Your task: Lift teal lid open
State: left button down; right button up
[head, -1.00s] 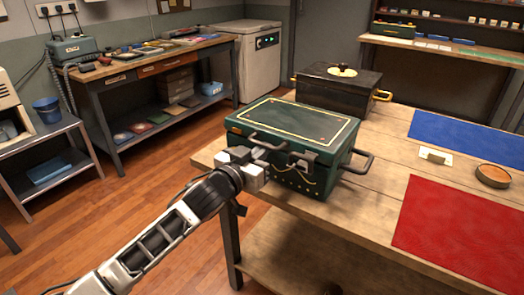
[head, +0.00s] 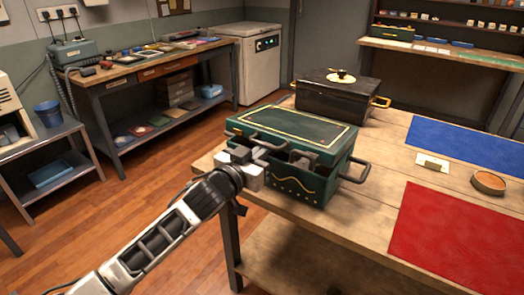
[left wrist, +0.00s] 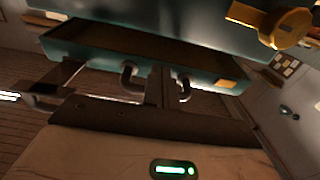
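The teal box stands on the wooden table in the head view. Its dark green-teal lid (head: 290,127) has a gold border line. The box's front (head: 300,190) bears a gold wavy line, and a dark handle sticks out on its right. In the left wrist view, a dark brown gap shows between the teal lid (left wrist: 170,18) and the teal body (left wrist: 130,70), so the lid looks slightly raised. My left gripper (head: 266,150) is at the lid's front left edge; whether its fingers are closed on it is unclear. My right gripper is out of view.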

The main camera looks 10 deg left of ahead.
aim_at(265, 129)
pick_arm(q)
jog(key=shift+w+d+r+p, duration=0.1)
jog(key=shift+w+r+p, duration=0.05)
jog(key=shift+r+p, duration=1.1)
jog(key=shift+r, duration=0.1)
jog(key=shift+w+r, duration=0.1)
jog(key=shift+r, duration=0.35)
jog(key=shift+w+d+r+p, duration=0.1)
jog(key=shift+w+r+p, duration=0.1)
jog(key=shift+r+p, duration=0.7)
jog(key=shift+w+d+r+p, duration=0.1)
jog(key=shift+w+r+p, duration=0.1)
jog(key=shift+r+p, duration=0.35)
jog(key=shift+w+d+r+p, duration=0.1)
jog(key=shift+w+r+p, duration=0.1)
jog(key=shift+r+p, duration=0.35)
jog(key=shift+r, duration=0.1)
